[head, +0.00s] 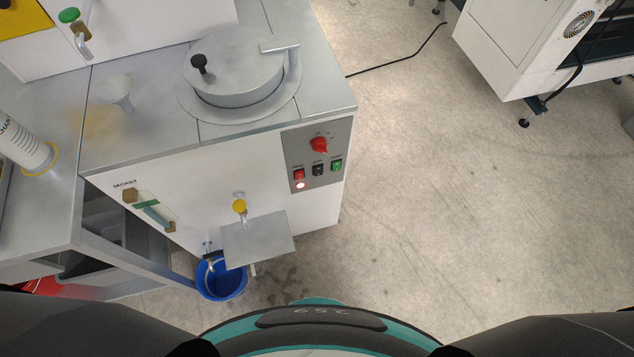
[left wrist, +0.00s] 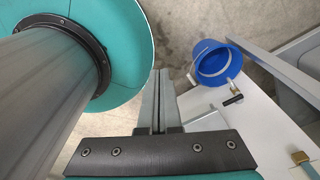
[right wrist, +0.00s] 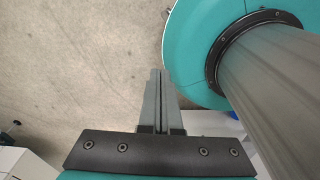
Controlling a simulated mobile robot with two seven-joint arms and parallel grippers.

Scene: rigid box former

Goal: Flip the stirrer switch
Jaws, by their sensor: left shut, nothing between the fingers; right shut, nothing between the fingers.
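The grey control panel (head: 319,156) is on the front of the white machine, near its right edge. It carries a red knob (head: 319,145) and a row of three small switches: a red one (head: 299,174), a black one (head: 318,170) and a green one (head: 336,165). A lit lamp (head: 300,185) glows below the red switch. The labels are too small to read, so I cannot tell which is the stirrer switch. My left gripper (left wrist: 162,100) is shut and empty above the floor. My right gripper (right wrist: 160,100) is shut and empty over bare floor. Neither gripper shows in the head view.
A round lidded vessel (head: 235,72) is set in the machine top. A yellow-handled tap (head: 239,206) and a grey shelf (head: 262,240) stick out in front. A blue bucket (head: 222,284) stands below. Open floor lies right of the machine, with a black cable (head: 395,60) behind.

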